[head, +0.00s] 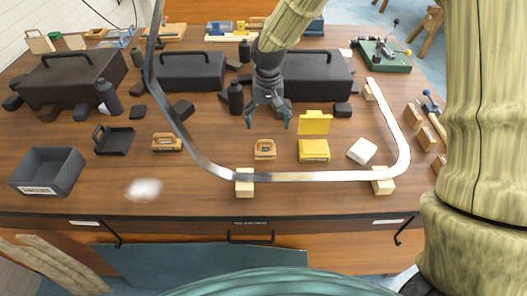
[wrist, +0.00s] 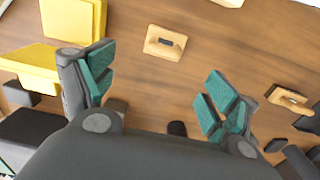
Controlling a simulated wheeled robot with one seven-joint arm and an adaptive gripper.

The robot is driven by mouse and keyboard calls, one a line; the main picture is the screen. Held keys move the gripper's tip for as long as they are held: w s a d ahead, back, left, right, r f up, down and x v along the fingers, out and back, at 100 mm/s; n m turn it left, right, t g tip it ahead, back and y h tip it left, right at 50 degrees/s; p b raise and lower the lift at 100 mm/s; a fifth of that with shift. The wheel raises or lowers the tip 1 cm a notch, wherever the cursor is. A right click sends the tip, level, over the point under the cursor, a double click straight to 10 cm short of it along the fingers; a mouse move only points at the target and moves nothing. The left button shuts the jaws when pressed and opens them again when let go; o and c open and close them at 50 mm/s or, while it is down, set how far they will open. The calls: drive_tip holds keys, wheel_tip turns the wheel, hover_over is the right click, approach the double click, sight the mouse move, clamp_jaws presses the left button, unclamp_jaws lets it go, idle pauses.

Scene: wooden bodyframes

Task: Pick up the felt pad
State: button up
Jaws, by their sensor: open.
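A thick off-white square pad (head: 362,150) lies on the table, right of the yellow box, inside the bent metal strip; it looks most like the felt pad, though I cannot be sure. I cannot make it out in the wrist view. My gripper (head: 268,118) is open and empty above the middle of the table, left of and farther back than the pad. In the wrist view, its teal fingertips (wrist: 160,88) are spread wide with bare table between them.
A yellow open box (head: 314,150) stands between gripper and pad. A small wooden block (head: 265,150) lies in front of the gripper. The metal strip (head: 300,176) curves around on wooden blocks. Black cases (head: 192,72) stand behind. A black bin (head: 48,171) is at left.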

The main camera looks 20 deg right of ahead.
sight(266, 141)
drive_tip(key=shift+s+a+f, duration=0.15)
drive_tip(key=shift+f, duration=0.25)
wheel_tip(266, 141, down, 4)
drive_tip(key=shift+a+p, duration=0.1)
drive_tip(key=shift+p, duration=0.65)
drive_tip(key=shift+s+a+f+p, duration=0.1)
drive_tip(key=shift+s+f+p, duration=0.05)
drive_tip(key=shift+f+p, duration=0.6)
drive_tip(key=shift+s+a+f+p, duration=0.15)
drive_tip(key=shift+f+p, duration=0.3)
drive_tip(key=shift+f, duration=0.5)
drive_tip(key=shift+w+d+f+p, duration=0.1)
drive_tip(key=shift+f+p, duration=0.2)
drive_tip(key=shift+f, duration=0.95)
drive_tip(key=c, duration=1.2)
drive_tip(key=shift+r, duration=0.15)
